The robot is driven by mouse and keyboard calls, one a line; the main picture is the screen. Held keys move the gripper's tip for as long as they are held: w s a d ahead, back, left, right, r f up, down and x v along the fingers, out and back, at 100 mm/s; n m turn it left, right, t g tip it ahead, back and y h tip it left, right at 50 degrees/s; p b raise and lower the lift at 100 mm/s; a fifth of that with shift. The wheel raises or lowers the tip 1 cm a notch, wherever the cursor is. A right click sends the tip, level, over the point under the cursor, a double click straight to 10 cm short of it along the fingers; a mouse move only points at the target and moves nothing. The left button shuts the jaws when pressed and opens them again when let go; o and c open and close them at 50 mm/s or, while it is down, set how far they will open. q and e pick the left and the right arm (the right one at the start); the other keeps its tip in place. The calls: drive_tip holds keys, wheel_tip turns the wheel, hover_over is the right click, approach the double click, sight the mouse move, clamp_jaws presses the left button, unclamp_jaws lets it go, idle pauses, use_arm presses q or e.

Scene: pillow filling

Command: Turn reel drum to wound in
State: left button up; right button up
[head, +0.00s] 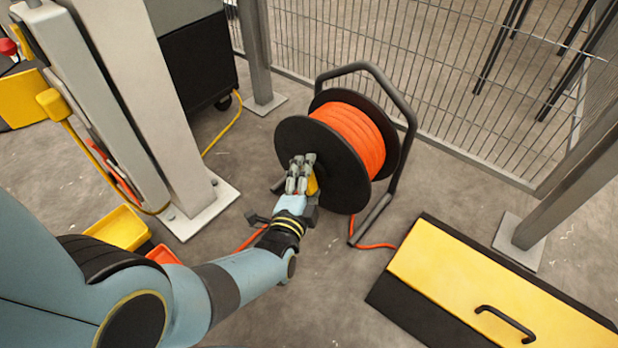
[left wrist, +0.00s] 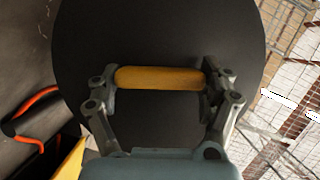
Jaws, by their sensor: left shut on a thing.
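The reel drum (head: 346,140) stands on the floor, with black side discs and orange cable wound between them. Its black frame (head: 408,120) arches over it. My left gripper (head: 301,172) is at the near disc. It is shut on the drum's yellow handle, which shows only partly in the head view (head: 312,185). In the left wrist view the handle (left wrist: 160,78) lies crosswise between the two fingers of my gripper (left wrist: 160,85), with the black disc (left wrist: 150,35) behind it. My right gripper is not in view.
A yellow-topped box (head: 470,285) with a black handle lies at the lower right. A wire mesh fence (head: 440,70) runs behind the reel. Orange cable (head: 376,245) lies on the floor beside the frame. A grey post (head: 145,90) stands at the left.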

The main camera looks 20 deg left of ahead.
use_arm(q)
drive_tip(key=shift+f+m+t, duration=0.1)
drive_tip(key=shift+m+t, duration=0.3)
drive_tip(key=shift+m, duration=0.4)
drive_tip(key=o, duration=1.6)
